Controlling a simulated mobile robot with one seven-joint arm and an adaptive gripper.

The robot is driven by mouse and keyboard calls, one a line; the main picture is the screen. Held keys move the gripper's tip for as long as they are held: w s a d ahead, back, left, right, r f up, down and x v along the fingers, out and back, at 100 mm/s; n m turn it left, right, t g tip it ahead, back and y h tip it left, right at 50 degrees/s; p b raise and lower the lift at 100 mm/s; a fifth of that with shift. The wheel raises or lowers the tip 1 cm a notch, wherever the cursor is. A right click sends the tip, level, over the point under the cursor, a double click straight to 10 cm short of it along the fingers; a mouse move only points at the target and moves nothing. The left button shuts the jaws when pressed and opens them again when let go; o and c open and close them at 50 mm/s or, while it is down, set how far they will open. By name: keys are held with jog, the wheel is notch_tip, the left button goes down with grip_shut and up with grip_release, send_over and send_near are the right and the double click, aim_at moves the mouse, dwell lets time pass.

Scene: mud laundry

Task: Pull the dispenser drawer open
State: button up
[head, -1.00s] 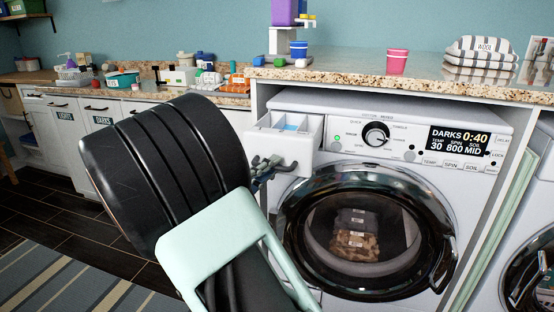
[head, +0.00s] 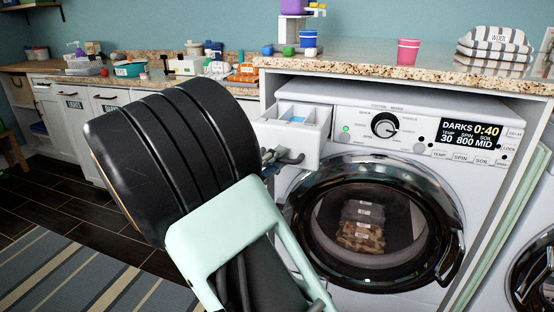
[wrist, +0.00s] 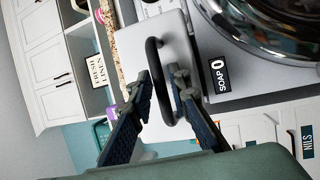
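The dispenser drawer (head: 311,146) is a white box at the washer's upper left. It stands out from the machine, with its open top and a light-blue patch inside showing in the head view. Its black bar handle (wrist: 152,52) shows in the wrist view on the pale drawer front (wrist: 128,58). My gripper (head: 272,158) is at the drawer front; its fingers show in the wrist view (wrist: 161,75). They are on either side of the handle, apart, with gaps visible around the bar. In the head view my arm hides part of the gripper.
The washer (head: 350,118) has a round glass door (head: 375,225) below the drawer. A granite counter (head: 400,68) lies above it, with a pink cup (head: 408,52) and folded striped towels (head: 495,45). A striped rug (head: 95,275) lies on the dark floor at left.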

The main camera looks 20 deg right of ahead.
jog(key=v, duration=1.1)
jog(key=shift+s+a, duration=0.2)
jog(key=shift+a, duration=0.1)
jog(key=shift+d, duration=0.1)
